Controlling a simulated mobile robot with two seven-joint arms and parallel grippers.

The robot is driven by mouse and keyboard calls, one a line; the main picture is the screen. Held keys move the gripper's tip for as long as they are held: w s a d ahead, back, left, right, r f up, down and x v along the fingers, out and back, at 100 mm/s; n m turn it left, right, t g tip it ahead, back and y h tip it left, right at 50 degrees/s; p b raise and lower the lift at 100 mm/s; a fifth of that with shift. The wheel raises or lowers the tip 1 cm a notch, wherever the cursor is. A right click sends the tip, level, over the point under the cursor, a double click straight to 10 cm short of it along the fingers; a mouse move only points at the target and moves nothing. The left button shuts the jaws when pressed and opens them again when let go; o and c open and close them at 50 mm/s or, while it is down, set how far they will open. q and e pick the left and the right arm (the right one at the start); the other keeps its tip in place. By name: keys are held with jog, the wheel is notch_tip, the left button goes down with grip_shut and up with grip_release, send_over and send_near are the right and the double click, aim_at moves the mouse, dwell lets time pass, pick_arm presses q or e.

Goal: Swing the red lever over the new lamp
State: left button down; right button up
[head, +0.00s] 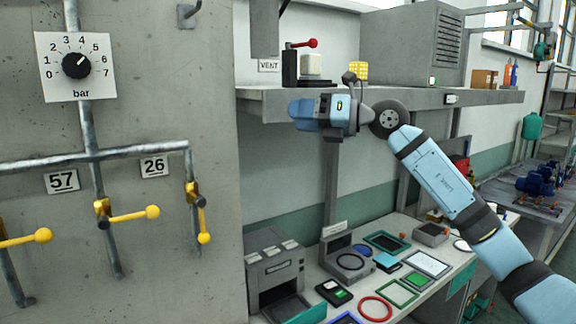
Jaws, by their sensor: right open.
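The red lever (303,44) sits at the top of a black post (290,68) on the wall shelf, beside a VENT sign (269,66). Its ball end points right. In the picture it is above a pale, whitish block (311,64), which looks like a lamp; a small gap shows between them. A yellow gridded piece (358,70) stands to the right, partly behind my wrist; I cannot tell whether it is a lamp too. My right gripper (294,111) points left in front of the shelf edge, below the lever, open and holding nothing visible. My left gripper is out of view.
The shelf edge (260,93) runs behind my right gripper. A large grey cabinet (412,45) stands right of the lever. A concrete pillar with pipes and yellow valve handles (134,214) fills the left. A crowded bench (405,298) lies below.

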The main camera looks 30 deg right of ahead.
jog(key=a+f+m+g+y, duration=0.1)
jog(key=a+f+m+y, duration=0.1)
jog(key=f, duration=0.7)
jog(key=shift+s+a+f+y+p, duration=0.3)
jog(key=shift+a+y, duration=0.3)
jog(key=shift+a, duration=0.6)
jog(key=shift+c, duration=0.5)
